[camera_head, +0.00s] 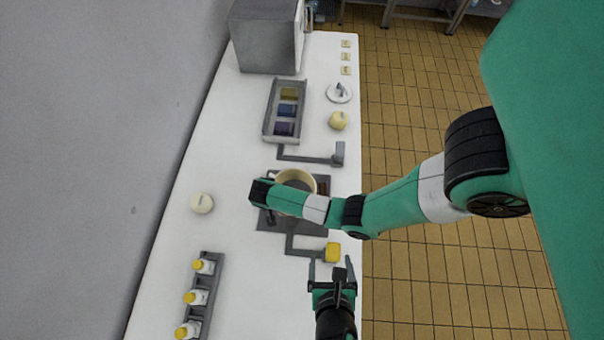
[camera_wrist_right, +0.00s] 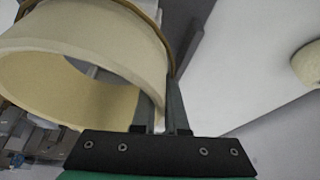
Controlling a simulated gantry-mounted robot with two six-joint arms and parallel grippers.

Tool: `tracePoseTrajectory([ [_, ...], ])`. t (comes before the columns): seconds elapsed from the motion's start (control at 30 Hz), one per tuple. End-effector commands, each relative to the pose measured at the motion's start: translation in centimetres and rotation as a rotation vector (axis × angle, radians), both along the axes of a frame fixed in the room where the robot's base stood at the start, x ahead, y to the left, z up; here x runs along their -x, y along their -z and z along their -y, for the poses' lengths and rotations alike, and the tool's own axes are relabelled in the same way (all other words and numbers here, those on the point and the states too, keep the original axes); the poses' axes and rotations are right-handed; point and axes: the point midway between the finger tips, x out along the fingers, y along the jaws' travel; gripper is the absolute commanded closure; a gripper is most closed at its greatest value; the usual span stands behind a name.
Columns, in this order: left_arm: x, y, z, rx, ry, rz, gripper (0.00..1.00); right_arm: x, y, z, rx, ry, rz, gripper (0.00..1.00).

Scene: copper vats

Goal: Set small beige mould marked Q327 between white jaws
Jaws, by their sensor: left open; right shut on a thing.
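A round, hollow cream mould (camera_head: 295,178) is at the middle of the table in the head view, above a dark grey plate (camera_head: 322,190). It fills the upper left of the wrist view (camera_wrist_right: 90,50), tilted, with its opening showing. No marking can be read on it. My right gripper (camera_wrist_right: 163,103) is shut on its wall; in the head view my wrist hides the fingertips. My left gripper (camera_head: 332,270) is open and empty at the table's right edge, close to a yellow block (camera_head: 332,252). I cannot make out white jaws for certain.
A grey tray (camera_head: 267,125) holds yellow, blue and purple items. A round cream piece (camera_head: 202,203) lies left, another (camera_head: 338,120) right. A rack (camera_head: 217,265) holds yellow-capped bottles. Bent bars flank the plate, one ending at a grey block (camera_head: 340,153). A grey box (camera_head: 265,40) stands behind.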

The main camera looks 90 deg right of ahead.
Motion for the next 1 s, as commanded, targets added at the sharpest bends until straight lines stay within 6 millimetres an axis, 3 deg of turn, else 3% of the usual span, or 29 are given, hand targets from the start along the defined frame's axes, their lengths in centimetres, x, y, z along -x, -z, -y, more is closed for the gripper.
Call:
tracePoseTrajectory([
  [0.13,2.0,2.5,-1.8,-0.145,0.076,0.047,0.12,0.0,-0.1,0.0,0.001,0.0,0.001,1.0],
  [0.37,2.2,3.2,-2.2,-0.176,0.087,0.06,0.12,0.0,-0.1,0.0,0.001,0.0,0.001,1.0],
  [0.57,2.3,5.1,-1.0,-0.178,0.089,0.057,0.12,0.0,-0.1,0.0,0.001,0.0,0.001,1.0],
  [1.0,2.4,12.1,3.6,-0.174,0.087,0.059,0.12,0.0,-0.1,0.0,0.001,0.0,0.001,1.0],
])
